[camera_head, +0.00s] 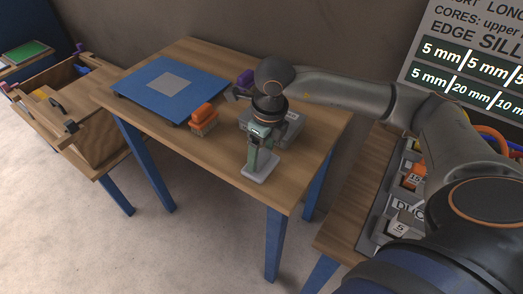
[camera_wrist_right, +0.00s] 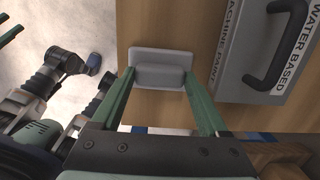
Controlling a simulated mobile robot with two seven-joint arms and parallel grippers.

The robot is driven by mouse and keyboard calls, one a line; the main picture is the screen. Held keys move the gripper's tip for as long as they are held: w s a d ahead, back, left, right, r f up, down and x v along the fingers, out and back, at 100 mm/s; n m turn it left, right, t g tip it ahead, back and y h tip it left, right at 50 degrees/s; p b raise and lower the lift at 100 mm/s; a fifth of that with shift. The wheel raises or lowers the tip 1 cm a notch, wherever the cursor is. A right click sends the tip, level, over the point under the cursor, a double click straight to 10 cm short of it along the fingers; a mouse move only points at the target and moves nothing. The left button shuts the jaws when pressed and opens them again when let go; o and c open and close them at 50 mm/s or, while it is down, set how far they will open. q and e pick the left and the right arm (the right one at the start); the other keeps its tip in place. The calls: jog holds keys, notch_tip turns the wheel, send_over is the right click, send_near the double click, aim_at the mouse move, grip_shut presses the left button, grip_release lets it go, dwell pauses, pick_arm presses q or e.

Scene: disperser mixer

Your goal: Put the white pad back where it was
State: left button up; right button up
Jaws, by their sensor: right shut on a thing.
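The white pad (camera_head: 260,170) is a pale rounded plate with a raised block-shaped grip. My right gripper (camera_head: 261,153) points down and is shut on that grip, with the plate below the fingertips. The pad is over the front part of the wooden table, near its front edge; I cannot tell whether it touches the top. My left gripper does not show clearly in either view.
A blue board (camera_head: 130,87) with a grey square lies on the table (camera_head: 220,150). An orange-topped brush-like block (camera_head: 203,116) stands left of the pad. A grey case labelled water based (camera_wrist_right: 250,75) lies behind my gripper. A wooden crate (camera_head: 88,135) stands left; another workbench (camera_head: 345,225) is at right.

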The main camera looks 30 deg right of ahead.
aim_at(267, 167)
jog(key=o, duration=1.2)
jog(key=shift+r, duration=0.1)
jog(key=r, duration=0.4)
jog(key=s+r, duration=0.1)
jog(key=r, duration=0.7)
jog(key=shift+s+d+p, duration=0.2)
jog(key=shift+d+p, duration=0.05)
jog(key=shift+p, duration=0.05)
